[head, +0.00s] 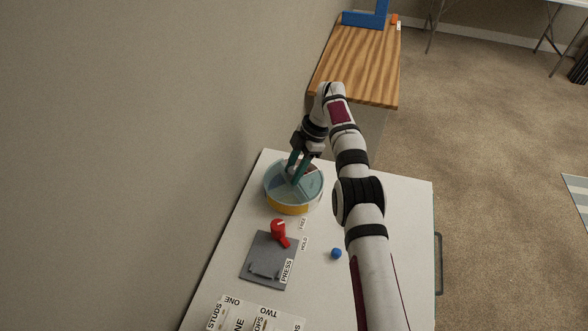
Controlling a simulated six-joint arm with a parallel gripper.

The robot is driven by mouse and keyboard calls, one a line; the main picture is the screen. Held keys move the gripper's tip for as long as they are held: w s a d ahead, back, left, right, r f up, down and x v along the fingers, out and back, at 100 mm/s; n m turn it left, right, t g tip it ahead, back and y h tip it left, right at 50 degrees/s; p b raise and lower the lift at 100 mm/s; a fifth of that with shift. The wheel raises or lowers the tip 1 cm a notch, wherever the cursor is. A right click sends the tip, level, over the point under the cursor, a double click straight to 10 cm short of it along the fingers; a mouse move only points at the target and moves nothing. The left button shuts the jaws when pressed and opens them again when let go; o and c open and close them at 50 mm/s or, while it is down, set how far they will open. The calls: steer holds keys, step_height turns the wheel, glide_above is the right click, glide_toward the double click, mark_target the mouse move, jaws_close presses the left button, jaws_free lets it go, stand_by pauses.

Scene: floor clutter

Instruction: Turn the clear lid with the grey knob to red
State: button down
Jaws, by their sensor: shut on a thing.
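The clear lid (310,188) sits on a round container with a yellow-orange side (288,208) at the back left of the white table. Coloured sections show dimly through the lid, including a reddish-brown patch near its back edge. My gripper (293,173) reaches down over the lid's middle and is shut on the grey knob, which is mostly hidden between the green fingers. Which section the lid's marking points at is too small to tell.
A grey plate with a red lever (279,232) and a PRESS label lies in front of the container. A small blue ball (336,253) sits to its right. Labelled cards (255,314) lie at the front.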

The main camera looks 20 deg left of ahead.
steer(key=shift+c, duration=2.3)
jaws_free()
